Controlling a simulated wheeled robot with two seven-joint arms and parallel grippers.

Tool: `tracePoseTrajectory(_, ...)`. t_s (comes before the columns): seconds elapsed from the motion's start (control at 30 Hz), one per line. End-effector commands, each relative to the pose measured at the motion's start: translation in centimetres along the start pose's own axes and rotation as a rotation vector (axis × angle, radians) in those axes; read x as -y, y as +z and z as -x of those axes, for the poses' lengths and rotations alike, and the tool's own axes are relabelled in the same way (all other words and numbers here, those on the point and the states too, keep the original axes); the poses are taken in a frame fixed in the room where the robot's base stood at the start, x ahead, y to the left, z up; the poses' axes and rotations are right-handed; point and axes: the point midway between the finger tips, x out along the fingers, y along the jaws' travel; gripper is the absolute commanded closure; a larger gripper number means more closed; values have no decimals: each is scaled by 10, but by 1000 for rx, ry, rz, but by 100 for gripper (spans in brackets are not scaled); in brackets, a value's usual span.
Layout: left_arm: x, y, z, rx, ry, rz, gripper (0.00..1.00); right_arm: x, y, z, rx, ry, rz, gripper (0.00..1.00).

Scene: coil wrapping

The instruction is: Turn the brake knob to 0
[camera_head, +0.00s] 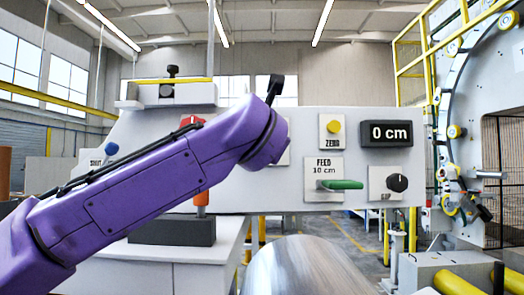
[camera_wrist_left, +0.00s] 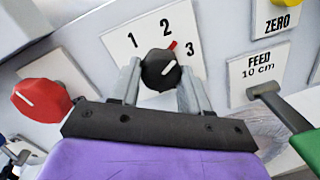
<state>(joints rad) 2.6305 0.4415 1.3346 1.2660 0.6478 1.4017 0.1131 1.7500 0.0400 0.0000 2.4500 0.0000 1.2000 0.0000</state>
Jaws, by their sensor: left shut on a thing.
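The black knob (camera_wrist_left: 160,70), which I take for the brake knob, sits on a white plate (camera_wrist_left: 118,42) marked 1, 2 and 3. A red mark at its upper right lies between 2 and 3, and a white line shows on its face. No 0 is visible on this plate. My left gripper (camera_wrist_left: 162,82) is shut on the knob, one finger on each side. In the head view my purple arm comes in from the left and hides the knob and the jaws. My right gripper is not in view.
A red knob (camera_wrist_left: 40,100) is left of the gripper. To the right are the yellow ZERO button (camera_head: 334,127), the green FEED handle (camera_head: 345,184), a black knob (camera_head: 397,182) and a display (camera_head: 386,133) reading 0 cm. A metallic cylinder (camera_head: 310,268) lies below the panel.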

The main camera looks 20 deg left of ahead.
Motion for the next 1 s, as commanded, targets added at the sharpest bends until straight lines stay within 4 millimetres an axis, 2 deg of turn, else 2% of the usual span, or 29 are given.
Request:
tracePoseTrajectory(0.03, 3, -3, 0, 1, 3, 44, 84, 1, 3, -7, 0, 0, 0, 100)
tracePoseTrajectory(0.3, 4, -3, 0, 10, 20, 300, 84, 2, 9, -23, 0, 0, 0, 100)
tracePoseTrajectory(1.0, 5, -1, 0, 33, 65, 962, 84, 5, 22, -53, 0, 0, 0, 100)
